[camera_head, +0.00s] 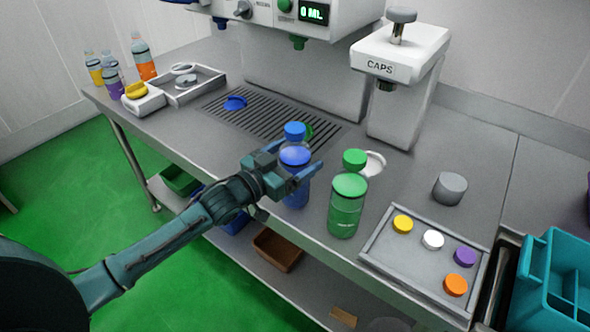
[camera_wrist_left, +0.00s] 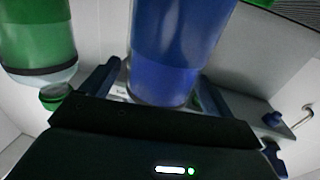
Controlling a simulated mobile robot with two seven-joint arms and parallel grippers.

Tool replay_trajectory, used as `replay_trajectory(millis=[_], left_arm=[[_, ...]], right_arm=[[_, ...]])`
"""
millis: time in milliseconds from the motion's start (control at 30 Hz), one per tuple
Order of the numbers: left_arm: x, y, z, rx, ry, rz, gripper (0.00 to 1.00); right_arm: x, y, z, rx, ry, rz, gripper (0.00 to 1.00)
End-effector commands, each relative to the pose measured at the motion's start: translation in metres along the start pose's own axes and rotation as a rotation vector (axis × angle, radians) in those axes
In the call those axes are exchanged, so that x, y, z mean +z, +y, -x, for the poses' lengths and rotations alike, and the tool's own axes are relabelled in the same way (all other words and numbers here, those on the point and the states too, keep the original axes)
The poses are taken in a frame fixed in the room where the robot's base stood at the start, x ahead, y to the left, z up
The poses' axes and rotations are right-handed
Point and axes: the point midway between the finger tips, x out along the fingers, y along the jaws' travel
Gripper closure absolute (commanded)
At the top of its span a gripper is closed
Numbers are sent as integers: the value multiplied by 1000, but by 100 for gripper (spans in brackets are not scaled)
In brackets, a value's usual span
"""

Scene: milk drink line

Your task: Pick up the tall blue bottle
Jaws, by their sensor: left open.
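The tall blue bottle (camera_head: 295,157) stands upright on the steel counter, with a blue cap on top. My left gripper (camera_head: 300,174) is at the bottle's upper body, with its fingers on either side of it. In the left wrist view the blue bottle (camera_wrist_left: 178,50) fills the space between two spread fingers (camera_wrist_left: 155,90). The gripper is open; I cannot tell whether a finger touches the bottle. The lower left of the bottle is partly hidden by the gripper in the head view. My right gripper is not in view.
A green bottle (camera_head: 346,207) stands close to the right of the blue one. A tray with several coloured caps (camera_head: 377,252) lies further right, near a teal crate (camera_head: 544,268). The CAPS machine (camera_head: 398,62) stands behind. Small bottles (camera_head: 143,60) stand at the far left.

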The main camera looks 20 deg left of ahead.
Motion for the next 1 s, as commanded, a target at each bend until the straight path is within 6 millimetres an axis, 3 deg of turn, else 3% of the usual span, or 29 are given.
replay_trajectory(millis=[133, 400, 1000], left_arm=[[-1, 0, -17, 0, 0, 0, 13], [0, 0, -19, 0, 0, 0, 13], [0, 0, -18, 0, -1, 0, 62]], right_arm=[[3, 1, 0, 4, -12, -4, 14], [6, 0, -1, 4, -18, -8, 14], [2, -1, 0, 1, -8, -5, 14]])
